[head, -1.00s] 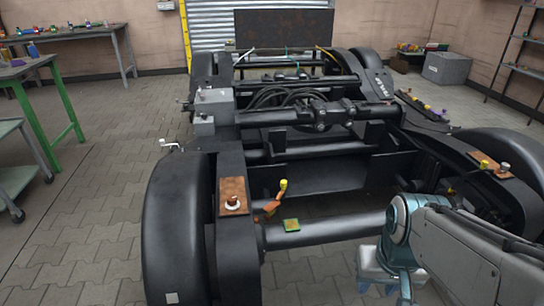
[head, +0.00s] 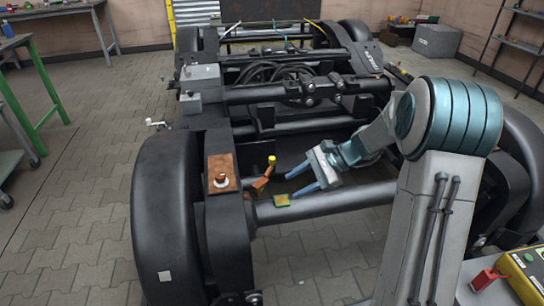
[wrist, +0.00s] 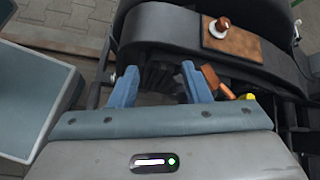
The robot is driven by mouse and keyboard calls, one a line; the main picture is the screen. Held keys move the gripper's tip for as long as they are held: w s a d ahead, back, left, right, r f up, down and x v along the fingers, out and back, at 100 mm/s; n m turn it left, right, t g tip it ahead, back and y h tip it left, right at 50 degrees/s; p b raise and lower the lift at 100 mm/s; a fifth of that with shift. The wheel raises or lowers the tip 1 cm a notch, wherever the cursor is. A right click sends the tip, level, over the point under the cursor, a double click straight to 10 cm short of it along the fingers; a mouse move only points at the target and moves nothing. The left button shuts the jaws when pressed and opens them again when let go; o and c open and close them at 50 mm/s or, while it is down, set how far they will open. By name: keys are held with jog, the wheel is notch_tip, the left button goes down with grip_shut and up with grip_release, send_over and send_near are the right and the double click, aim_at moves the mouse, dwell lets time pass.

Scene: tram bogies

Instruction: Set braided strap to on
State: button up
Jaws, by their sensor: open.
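An orange-brown hinged piece (head: 259,184) with a yellow tip stands beside the left wheel frame, above the axle. It looks like the braided strap, but I cannot be sure. Its orange part (wrist: 214,80) shows in the wrist view, right of the fingers. A rust-brown plate (head: 222,172) with a white-ringed knob sits on the frame to its left. A green-and-gold pad (head: 282,201) lies on the axle. My gripper (head: 290,189) is open and empty, with blue fingers pointing left, just right of the orange piece. In the wrist view my gripper (wrist: 159,70) has nothing between its fingers.
The black bogie wheel (head: 165,215) and crossbeams surround the spot. A grey box (head: 200,76) sits on the frame behind. A yellow box with a red part (head: 525,272) is at lower right. Paved floor (head: 75,215) is free at left.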

jog(key=w+d+f+m+t+y, duration=0.25)
jog(key=w+f+m+y, duration=0.2)
jog(key=w, duration=0.45)
jog(key=m+t+y, duration=0.2)
jog(key=m+t, duration=0.3)
jog(key=m, duration=0.1)
send_near(272, 158)
jog(key=shift+n+g, duration=0.25)
jog(key=b+x, duration=0.1)
jog(key=x, duration=0.9)
jog(key=shift+w, duration=0.2)
jog(key=shift+d, duration=0.1)
grip_shut()
